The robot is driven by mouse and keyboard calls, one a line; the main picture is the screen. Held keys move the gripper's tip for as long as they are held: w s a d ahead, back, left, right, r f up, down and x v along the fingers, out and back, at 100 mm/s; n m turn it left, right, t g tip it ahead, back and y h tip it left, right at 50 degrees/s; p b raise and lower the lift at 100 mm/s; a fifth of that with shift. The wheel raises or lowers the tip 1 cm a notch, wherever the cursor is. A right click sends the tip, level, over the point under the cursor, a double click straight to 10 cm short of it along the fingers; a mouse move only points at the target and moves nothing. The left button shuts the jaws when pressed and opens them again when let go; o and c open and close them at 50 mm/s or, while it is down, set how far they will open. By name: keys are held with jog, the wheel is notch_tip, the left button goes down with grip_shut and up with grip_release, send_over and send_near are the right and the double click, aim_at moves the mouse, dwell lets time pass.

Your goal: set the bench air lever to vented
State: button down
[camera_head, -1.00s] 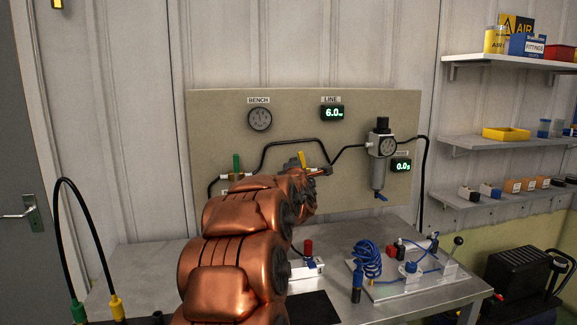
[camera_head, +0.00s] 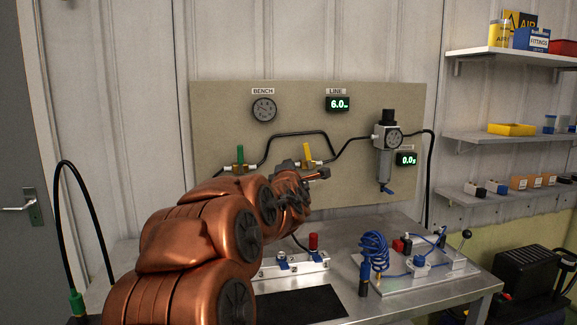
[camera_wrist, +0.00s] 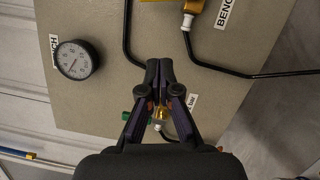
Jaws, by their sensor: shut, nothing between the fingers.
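The panel carries two lever valves. One has an upright green lever (camera_head: 239,154); to its right, one has an upright yellow lever (camera_head: 307,151). In the wrist view, a label starting "BENC" is beside the yellow-lever valve (camera_wrist: 193,6) at the top edge.
The panel (camera_head: 220,105) also holds a BENCH gauge (camera_head: 264,109), a LINE display (camera_head: 338,104) reading 6.0, and a filter regulator (camera_head: 386,145). Black hose runs between the valves and regulator. Below, the bench (camera_head: 400,306) holds a coiled blue hose (camera_head: 374,250) and fittings.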

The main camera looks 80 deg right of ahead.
jog(key=shift+v, duration=1.5)
jog(key=w+a+f+m+y+p, duration=0.2)
jog(key=w+a+f+y, duration=0.15)
jog(key=w+a, duration=0.4)
jog(key=w+a+f+m+y+p, duration=0.2)
jog(key=w+a+f, duration=0.2)
jog(key=w+a, duration=0.3)
jog(key=w+a+f+m+y+p, duration=0.1)
jog(key=w+a+f+y, duration=0.25)
jog(key=a, duration=0.55)
jog(key=w+a+f+m+y+p, duration=0.1)
jog(key=w+a+f+y+p, duration=0.2)
jog(key=a, duration=0.6)
jog(key=s+a+f+g+y+p, duration=0.1)
jog(key=a+f+y, duration=0.1)
jog(key=a, duration=0.7)
jog(key=s+a+f+g+y, duration=0.1)
jog(key=s+a+f+y, duration=0.1)
jog(key=a, duration=0.6)
jog(key=s+a+g+y+p, duration=0.2)
jog(key=s+a+g, duration=0.1)
jog(key=s+a, duration=0.9)
jog(key=shift+a+f+n+g, duration=0.25)
jog(key=shift+a+n+g, duration=0.15)
jog(key=shift+a, duration=0.5)
